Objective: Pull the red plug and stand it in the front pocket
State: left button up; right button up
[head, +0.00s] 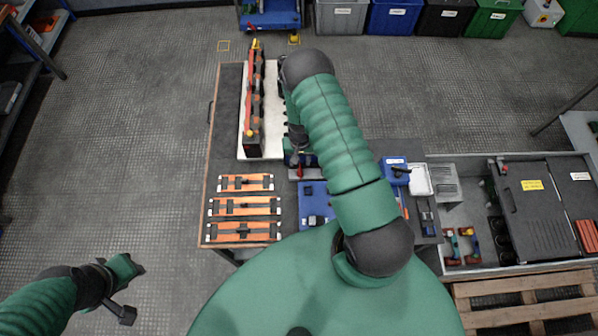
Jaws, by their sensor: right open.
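A capacitor bank (254,105), a row of black blocks with orange and red parts, stands on a white board (272,140) on the workbench (226,140). I cannot single out the red plug; my right arm hides part of the area to the right of the bank. I cannot make out the front pocket. My left gripper (125,314) is low at the left, over the floor, away from the bench; its jaws are unclear.
Several orange bars (245,207) lie at the bench's near left. A blue mat (312,200), a blue box (394,172) and a white tray (420,180) are nearer right. A grey case (540,210) stands at right.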

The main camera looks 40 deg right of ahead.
aim_at(301, 170)
jog(key=f+b, duration=0.1)
jog(key=f, duration=0.1)
jog(key=d+f+b, duration=0.1)
jog(key=f+b, duration=0.1)
jog(key=f, duration=0.1)
jog(key=shift+f, duration=0.15)
jog(key=shift+w+a+f+b, duration=0.1)
jog(key=shift+a+f+b, duration=0.15)
jog(key=shift+f+b, duration=0.4)
jog(key=shift+a+f+b, duration=0.25)
jog(key=shift+f+b, duration=0.3)
jog(key=shift+b, duration=0.05)
jog(key=shift+a, duration=0.15)
jog(key=shift+d+f, duration=0.1)
jog(key=shift+d, duration=0.4)
jog(key=shift+a, duration=0.25)
pick_arm(q)
jog(key=s+x, duration=0.1)
jog(key=x, duration=0.5)
jog(key=shift+d+f, duration=0.15)
jog(key=shift+f, duration=0.1)
pick_arm(e)
jog(key=shift+a, duration=0.25)
pick_arm(q)
jog(key=shift+d, duration=0.2)
pick_arm(e)
jog(key=shift+d, duration=0.15)
jog(key=shift+d, duration=0.3)
pick_arm(q)
jog(key=shift+d, duration=0.15)
